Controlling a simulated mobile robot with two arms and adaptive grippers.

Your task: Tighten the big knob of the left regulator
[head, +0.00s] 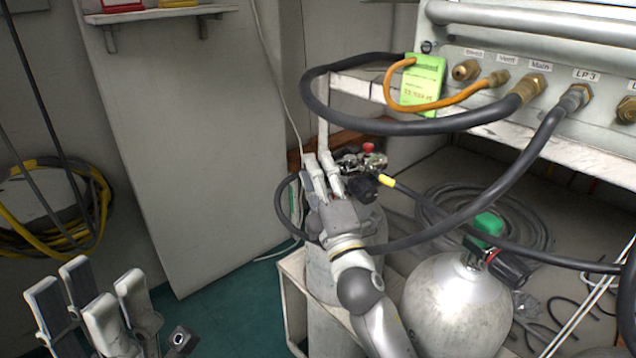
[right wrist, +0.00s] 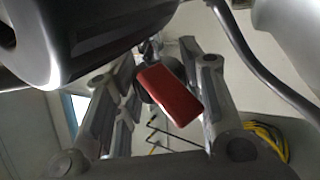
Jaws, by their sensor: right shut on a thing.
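My right gripper (head: 322,168) reaches up to the top of the left cylinder (head: 372,225), beside the left regulator (head: 360,162). The regulator shows small and partly hidden, with a red part (head: 368,148) and a dark knob-like part. In the right wrist view, my right gripper (right wrist: 165,95) is shut on a red block-shaped piece (right wrist: 168,95) between its fingers. I cannot tell for sure whether this piece is the big knob. My left gripper (head: 92,292) is open and empty at the lower left, well away from the cylinders.
A second cylinder (head: 455,310) with a green-topped regulator (head: 486,228) stands to the right. Dark hoses (head: 480,205) cross from the panel (head: 560,85) past the regulators. A green tag (head: 424,82) hangs from the panel.

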